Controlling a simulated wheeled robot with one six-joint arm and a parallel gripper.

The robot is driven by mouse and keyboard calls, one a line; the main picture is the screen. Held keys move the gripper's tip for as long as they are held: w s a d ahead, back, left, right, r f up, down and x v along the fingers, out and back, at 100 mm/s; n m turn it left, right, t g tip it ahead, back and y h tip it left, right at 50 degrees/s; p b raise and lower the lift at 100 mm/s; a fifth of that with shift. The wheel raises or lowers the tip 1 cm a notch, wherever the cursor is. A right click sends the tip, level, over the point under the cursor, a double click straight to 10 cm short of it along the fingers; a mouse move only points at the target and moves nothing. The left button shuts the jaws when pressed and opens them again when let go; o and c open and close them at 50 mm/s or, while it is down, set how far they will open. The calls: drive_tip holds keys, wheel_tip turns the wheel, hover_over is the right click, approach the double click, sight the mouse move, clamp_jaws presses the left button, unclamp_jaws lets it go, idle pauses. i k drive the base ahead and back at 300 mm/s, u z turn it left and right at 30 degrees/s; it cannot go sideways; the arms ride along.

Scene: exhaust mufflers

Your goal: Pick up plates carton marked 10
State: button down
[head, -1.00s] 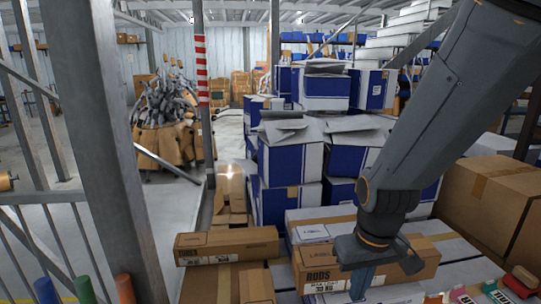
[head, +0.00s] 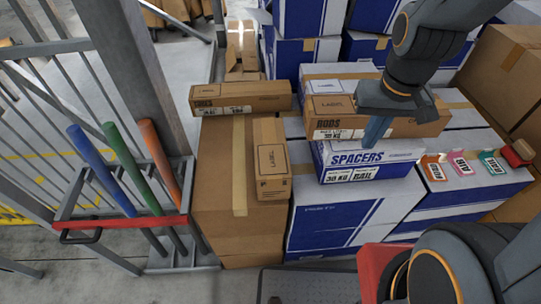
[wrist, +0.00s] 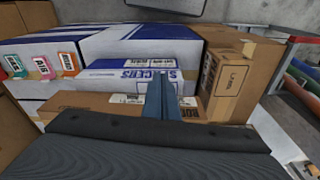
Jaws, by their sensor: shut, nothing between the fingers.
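No marking "plates" or "10" is readable on any carton. A narrow brown carton (head: 271,160) lies on a large brown box; its end print is too small to read. It also shows in the wrist view (wrist: 229,84), right of my fingers. A brown RODS carton (head: 345,128) and a blue-and-white SPACERS carton (head: 370,158) lie further right. A brown carton (head: 240,97), with print resembling TUBES, lies behind the narrow one. My gripper (head: 376,131) is shut and empty, its blue fingers in front of the RODS carton; the fingers also show in the wrist view (wrist: 164,95).
Large blue-and-white boxes (head: 335,215) and a large brown box (head: 222,215) bear the small cartons. Orange, pink and teal tags (head: 460,165) lie at right. A rack with coloured-handled tools (head: 125,180) and a railing stand at left. Tall box stacks rise behind.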

sight(273, 171)
drive_tip(key=k, duration=1.3)
drive_tip(key=u, duration=0.8)
drive_tip(key=i, duration=1.25)
drive_tip(key=z, duration=0.5)
